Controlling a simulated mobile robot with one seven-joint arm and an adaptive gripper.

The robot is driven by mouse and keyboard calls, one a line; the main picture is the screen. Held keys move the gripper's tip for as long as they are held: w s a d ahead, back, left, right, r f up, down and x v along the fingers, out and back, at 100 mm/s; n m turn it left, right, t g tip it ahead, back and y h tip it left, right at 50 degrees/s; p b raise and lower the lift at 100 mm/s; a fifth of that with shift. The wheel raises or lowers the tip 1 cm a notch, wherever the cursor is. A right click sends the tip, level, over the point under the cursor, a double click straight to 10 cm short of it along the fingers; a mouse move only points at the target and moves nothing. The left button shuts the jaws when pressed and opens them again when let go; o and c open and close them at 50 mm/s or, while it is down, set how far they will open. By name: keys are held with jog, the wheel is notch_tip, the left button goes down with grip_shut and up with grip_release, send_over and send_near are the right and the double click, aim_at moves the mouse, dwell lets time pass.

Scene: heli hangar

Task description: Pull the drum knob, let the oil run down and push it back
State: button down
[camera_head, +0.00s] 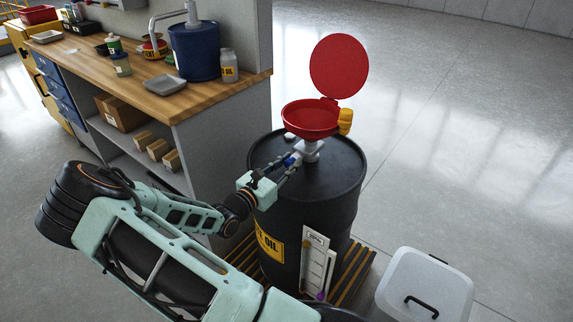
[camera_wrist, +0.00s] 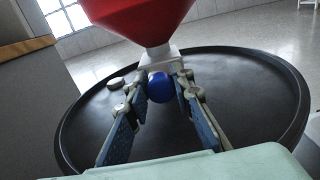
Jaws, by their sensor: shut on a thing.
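The black oil drum (camera_head: 335,195) stands upright, with a yellow label on its side. Its dark top (camera_wrist: 235,90) fills much of the wrist view. A red funnel (camera_head: 312,120) with its round lid (camera_head: 338,66) open sits above the drum on a white fitting (camera_head: 312,150). The funnel's red underside (camera_wrist: 140,18) hides part of the fitting in the wrist view. A round blue knob (camera_wrist: 159,88) projects from the fitting toward me. My gripper (camera_wrist: 161,90) is shut on the knob, one finger on each side; it also shows in the head view (camera_head: 288,163). No oil is visible.
The drum stands on a slatted pallet (camera_head: 360,265). A white lidded bin (camera_head: 425,285) is at the lower right. A wooden workbench (camera_head: 150,85) with a blue container (camera_head: 194,52) and several bottles stands at the left. The floor behind the drum is clear.

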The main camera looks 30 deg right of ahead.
jog(key=c, duration=1.7)
grip_release()
jog(key=shift+d, duration=0.2)
jog(key=shift+o, duration=0.2)
jog(key=shift+a, duration=0.1)
jog(key=v, duration=1.2)
jog(key=shift+r, duration=0.1)
